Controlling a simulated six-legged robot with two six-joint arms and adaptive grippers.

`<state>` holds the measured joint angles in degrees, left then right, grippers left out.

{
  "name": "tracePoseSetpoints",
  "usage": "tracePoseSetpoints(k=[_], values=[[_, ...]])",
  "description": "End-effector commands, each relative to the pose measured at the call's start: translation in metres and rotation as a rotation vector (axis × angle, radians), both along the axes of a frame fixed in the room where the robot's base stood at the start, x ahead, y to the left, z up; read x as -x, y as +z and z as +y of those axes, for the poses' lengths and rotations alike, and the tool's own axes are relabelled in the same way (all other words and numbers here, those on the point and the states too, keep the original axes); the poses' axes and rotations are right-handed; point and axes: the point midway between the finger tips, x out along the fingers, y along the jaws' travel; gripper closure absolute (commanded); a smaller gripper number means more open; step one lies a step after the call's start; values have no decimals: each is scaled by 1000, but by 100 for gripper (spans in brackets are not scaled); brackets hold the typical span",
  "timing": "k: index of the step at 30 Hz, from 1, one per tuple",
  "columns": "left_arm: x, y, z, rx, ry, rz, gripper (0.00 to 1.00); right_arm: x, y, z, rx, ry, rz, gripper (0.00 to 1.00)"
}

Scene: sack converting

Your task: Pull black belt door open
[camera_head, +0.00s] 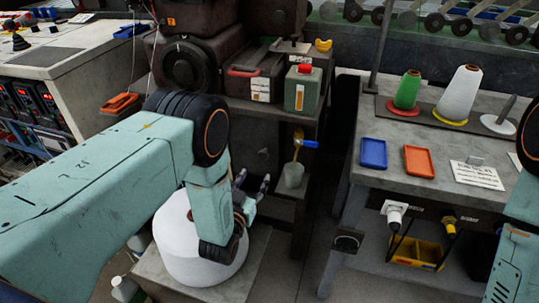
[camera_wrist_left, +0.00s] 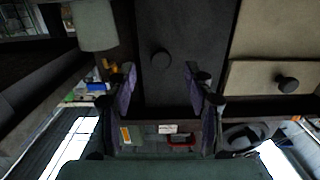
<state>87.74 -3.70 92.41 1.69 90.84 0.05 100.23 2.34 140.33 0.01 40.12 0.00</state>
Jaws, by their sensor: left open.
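The black belt door shows in the left wrist view as a dark flat panel (camera_wrist_left: 180,35) with a round black knob (camera_wrist_left: 160,57). It appears closed. In the head view the dark cabinet front (camera_head: 262,140) is partly hidden behind my left arm. My left gripper (camera_head: 256,186) is in front of the cabinet, open and empty. In the left wrist view its fingers (camera_wrist_left: 160,82) stand apart on both sides of the knob's line, with the knob beyond the tips and apart from them. My right gripper is out of view; only part of that arm shows at the right edge.
A large white round object (camera_head: 190,262) sits below my left gripper. A green can (camera_head: 301,90) is on top. A grey workbench (camera_head: 440,140) is at right. A beige drawer front (camera_wrist_left: 250,75) adjoins the door.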

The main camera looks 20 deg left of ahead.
Motion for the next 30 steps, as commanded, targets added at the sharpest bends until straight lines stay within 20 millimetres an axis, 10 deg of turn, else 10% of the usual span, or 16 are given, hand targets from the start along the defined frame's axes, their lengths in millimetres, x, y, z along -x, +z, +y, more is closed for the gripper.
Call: tracePoseSetpoints(k=[30], values=[[-79, 15, -4, 1, 1, -67, 47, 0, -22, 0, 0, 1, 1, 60]])
